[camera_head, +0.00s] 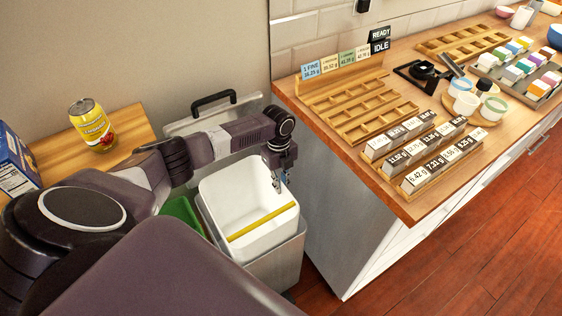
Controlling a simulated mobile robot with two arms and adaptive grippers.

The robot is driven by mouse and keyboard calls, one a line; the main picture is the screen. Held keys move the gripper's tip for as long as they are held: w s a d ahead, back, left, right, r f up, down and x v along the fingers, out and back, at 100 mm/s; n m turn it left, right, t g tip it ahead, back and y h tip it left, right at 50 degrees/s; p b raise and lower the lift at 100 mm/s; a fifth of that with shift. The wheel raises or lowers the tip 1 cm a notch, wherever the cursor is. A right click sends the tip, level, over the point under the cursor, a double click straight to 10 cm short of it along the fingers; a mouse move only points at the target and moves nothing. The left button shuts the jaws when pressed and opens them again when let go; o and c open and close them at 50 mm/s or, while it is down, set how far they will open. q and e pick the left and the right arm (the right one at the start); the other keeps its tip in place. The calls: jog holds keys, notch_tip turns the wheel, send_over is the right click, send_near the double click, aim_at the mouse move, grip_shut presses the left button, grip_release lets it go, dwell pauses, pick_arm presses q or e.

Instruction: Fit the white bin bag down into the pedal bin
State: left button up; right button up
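The pedal bin (274,266) stands on the floor between the counter and a wooden surface, its mouth open upward. A white lining, which looks like the bin bag (234,202), covers the inside and rim of the mouth. A yellow strip (262,222) runs across its near part. My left gripper (281,183) points down over the far right rim of the bin. Its fingertips are small and dark against the white, so I cannot tell whether they are open or touch the bag. My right gripper is not in view.
A grey panel with a black handle (213,101) stands behind the bin. A green container (183,213) is at its left. A yellow can (92,125) stands on the wooden surface. The counter (322,125) at the right holds wooden racks, labelled blocks and cups.

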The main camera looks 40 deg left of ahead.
pick_arm(q)
jog(key=o, duration=0.3)
jog(key=shift+r, duration=0.1)
notch_tip(320, 180, up, 12)
jog(key=shift+w+a, duration=0.25)
jog(key=shift+a, duration=0.2)
dwell(1.0)
